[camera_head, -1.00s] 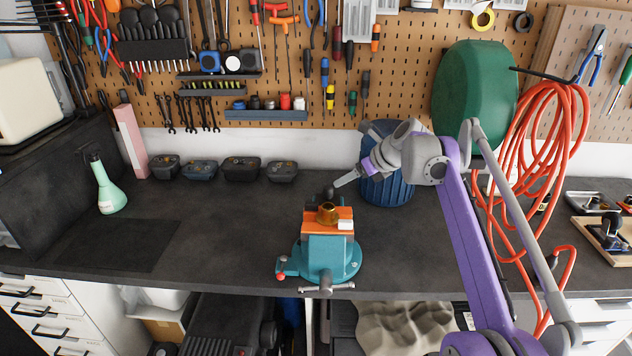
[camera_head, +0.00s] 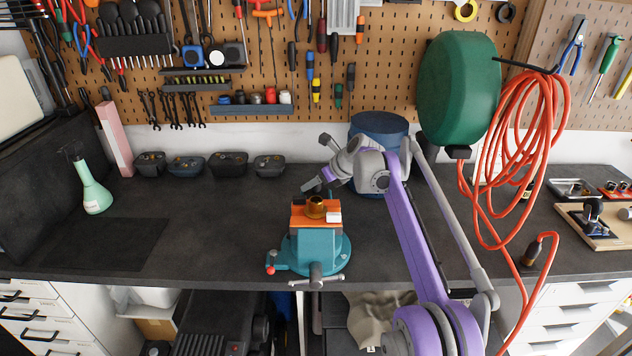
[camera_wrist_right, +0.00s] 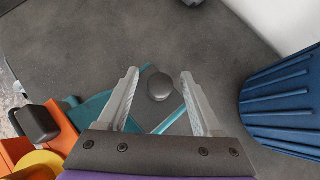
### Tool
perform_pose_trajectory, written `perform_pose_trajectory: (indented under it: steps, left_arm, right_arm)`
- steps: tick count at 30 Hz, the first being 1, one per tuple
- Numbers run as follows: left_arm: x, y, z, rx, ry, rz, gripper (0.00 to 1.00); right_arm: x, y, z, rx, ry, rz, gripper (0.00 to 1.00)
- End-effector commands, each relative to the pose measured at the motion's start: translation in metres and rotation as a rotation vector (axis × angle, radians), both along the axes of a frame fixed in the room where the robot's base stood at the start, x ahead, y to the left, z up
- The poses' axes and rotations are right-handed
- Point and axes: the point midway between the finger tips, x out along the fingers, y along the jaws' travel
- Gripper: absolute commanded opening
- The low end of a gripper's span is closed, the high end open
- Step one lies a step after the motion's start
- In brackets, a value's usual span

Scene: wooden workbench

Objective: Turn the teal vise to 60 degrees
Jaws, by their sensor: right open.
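The teal vise (camera_head: 318,250) stands at the front edge of the workbench, with orange jaws (camera_head: 302,217) and a brass-coloured round piece (camera_head: 316,207) on top. Its front handle bar (camera_head: 316,281) points toward me. My right gripper (camera_head: 308,188) is just behind the vise's top. In the right wrist view my right gripper (camera_wrist_right: 158,88) is open, its two fingers apart on either side of a dark round knob (camera_wrist_right: 160,86). I cannot tell whether they touch it. Parts of the teal vise (camera_wrist_right: 95,108) and its orange jaw (camera_wrist_right: 62,128) show at lower left. My left gripper is not in view.
A blue ribbed bin (camera_head: 378,125) stands behind my right arm; it is close on the right in the wrist view (camera_wrist_right: 285,105). A green bottle (camera_head: 95,190) and several small dark bins (camera_head: 229,163) stand left. An orange hose (camera_head: 530,130) hangs right.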

Motion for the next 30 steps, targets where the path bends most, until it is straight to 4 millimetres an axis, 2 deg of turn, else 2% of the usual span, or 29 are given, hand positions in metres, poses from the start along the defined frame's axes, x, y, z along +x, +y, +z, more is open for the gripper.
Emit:
perform_pose_trajectory:
  steps: [5, 15, 16, 30]
  left_arm:
    - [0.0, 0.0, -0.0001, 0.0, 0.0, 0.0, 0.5]
    - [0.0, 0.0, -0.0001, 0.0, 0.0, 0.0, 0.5]
    - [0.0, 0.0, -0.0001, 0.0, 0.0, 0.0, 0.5]
    - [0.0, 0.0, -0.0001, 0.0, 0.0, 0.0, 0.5]
  right_arm:
    - [-0.0001, 0.0, -0.0001, 0.0, 0.0, 0.0, 0.65]
    - [-0.0002, -0.0003, 0.0002, 0.0, 0.0, 0.0, 0.04]
    - [-0.0002, -0.0003, 0.0002, 0.0, 0.0, 0.0, 0.0]
    - [-0.0002, -0.0002, 0.0004, 0.0, 0.0, 0.0, 0.0]
